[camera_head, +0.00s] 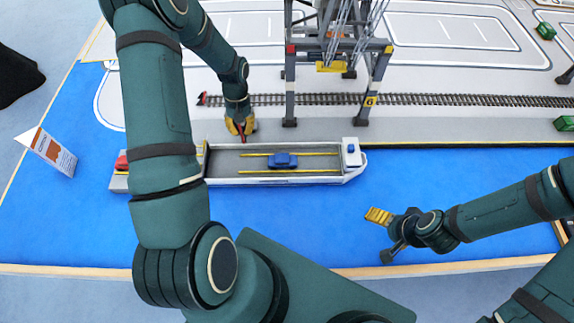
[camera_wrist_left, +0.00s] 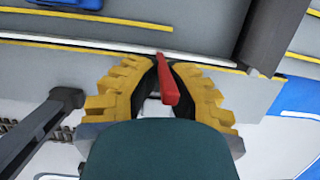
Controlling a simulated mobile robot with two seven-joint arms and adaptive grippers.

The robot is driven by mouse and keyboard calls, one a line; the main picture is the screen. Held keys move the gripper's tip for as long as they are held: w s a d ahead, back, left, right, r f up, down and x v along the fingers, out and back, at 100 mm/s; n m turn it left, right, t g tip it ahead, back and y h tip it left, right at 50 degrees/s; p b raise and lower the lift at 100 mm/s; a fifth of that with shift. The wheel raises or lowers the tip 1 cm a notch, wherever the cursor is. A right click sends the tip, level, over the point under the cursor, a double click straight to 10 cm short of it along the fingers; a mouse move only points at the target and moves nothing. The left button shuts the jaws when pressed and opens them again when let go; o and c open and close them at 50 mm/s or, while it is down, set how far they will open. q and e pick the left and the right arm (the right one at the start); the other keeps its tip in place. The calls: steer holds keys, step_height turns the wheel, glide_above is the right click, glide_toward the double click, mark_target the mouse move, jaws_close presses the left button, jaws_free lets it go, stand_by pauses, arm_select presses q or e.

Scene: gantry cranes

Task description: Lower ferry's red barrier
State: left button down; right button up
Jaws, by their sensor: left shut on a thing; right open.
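The ferry (camera_head: 225,165) is a grey-decked ship with white sides on the blue water, alongside the grey quay. The red barrier (camera_wrist_left: 167,80) is a thin red bar between my left gripper's yellow fingers in the left wrist view. It also shows as a small red piece under the fingers in the head view (camera_head: 243,138). My left gripper (camera_head: 240,127) is shut on the barrier at the quay side of the ferry. It shows in the left wrist view too (camera_wrist_left: 162,85). My right gripper (camera_head: 380,216) is open and empty above the water. My left arm hides part of the ferry's left end.
A blue car (camera_head: 283,160) stands on the deck between yellow lines. A gantry crane (camera_head: 375,85) straddles the rail track (camera_head: 430,99) right of my left gripper. A sign (camera_head: 47,150) stands at the left. Open water lies in front of the ferry.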

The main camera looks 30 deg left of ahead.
arm_select(q)
steer(key=shift+s+d, duration=0.35)
steer(key=shift+s, duration=0.3)
steer(key=shift+s+d, duration=0.4)
steer(key=shift+s, duration=0.3)
steer(key=shift+s+d, duration=0.35)
steer(key=shift+s, duration=0.3)
arm_select(e)
steer(key=shift+r, duration=0.15)
arm_select(q)
step_height(320, 180, up, 10)
steer(key=s+d+p, duration=0.1)
steer(key=s+p, duration=0.1)
steer(key=p, duration=0.5)
steer(key=shift+s+d, duration=0.2)
steer(key=shift+s, duration=0.1)
arm_select(e)
step_height(320, 180, up, 8)
steer(key=shift+d+f, duration=0.15)
steer(key=shift+f, duration=0.05)
